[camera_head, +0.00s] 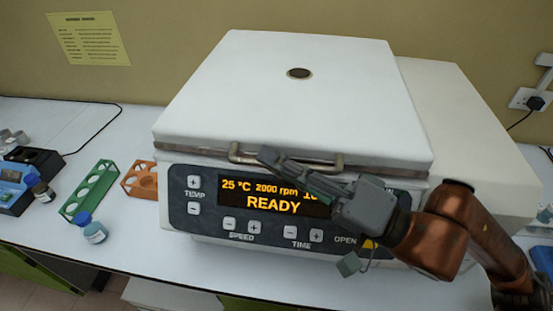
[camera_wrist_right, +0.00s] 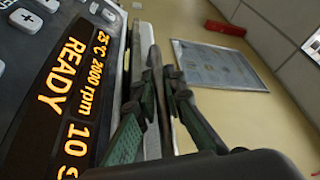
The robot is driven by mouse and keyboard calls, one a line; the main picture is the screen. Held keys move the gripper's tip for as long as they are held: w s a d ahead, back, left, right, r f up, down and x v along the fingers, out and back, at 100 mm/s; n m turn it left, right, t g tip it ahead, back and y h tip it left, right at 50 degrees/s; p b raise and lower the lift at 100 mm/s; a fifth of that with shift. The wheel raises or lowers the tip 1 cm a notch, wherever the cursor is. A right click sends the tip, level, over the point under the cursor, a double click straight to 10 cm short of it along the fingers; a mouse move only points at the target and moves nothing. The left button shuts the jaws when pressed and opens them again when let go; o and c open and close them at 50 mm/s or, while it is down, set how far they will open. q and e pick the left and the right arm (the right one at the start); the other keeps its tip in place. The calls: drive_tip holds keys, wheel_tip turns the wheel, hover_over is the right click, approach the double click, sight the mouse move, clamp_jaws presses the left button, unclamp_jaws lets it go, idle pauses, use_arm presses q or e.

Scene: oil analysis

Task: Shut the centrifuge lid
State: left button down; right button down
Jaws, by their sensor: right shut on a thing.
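The centrifuge (camera_head: 180,205) stands on the bench with its white lid (camera_head: 290,90) down over the top, its front edge close along the body. I cannot tell whether it is latched. A metal handle (camera_head: 236,155) runs along the lid's front edge. My right gripper (camera_head: 275,160) reaches in from the right and is shut on the handle; in the right wrist view the handle (camera_wrist_right: 156,85) lies between the fingers (camera_wrist_right: 160,115). The display (camera_head: 272,196) reads READY and is partly covered by the gripper. My left gripper is not in view.
Left of the centrifuge are a green rack (camera_head: 88,190), an orange rack (camera_head: 138,180), a blue-capped bottle (camera_head: 92,229) and a blue device (camera_head: 14,190). A wall socket (camera_head: 528,98) is at right. The bench front is mostly clear.

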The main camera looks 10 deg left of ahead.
drive_tip(key=shift+s+a+f, duration=0.15)
drive_tip(key=shift+f, duration=0.65)
drive_tip(key=c, duration=2.3)
unclamp_jaws()
drive_tip(key=shift+r, duration=0.15)
drive_tip(key=shift+r, duration=0.1)
drive_tip(key=shift+d, duration=0.45)
drive_tip(key=v, duration=1.1)
drive_tip(key=shift+s+d, duration=0.2)
drive_tip(key=shift+s, duration=0.05)
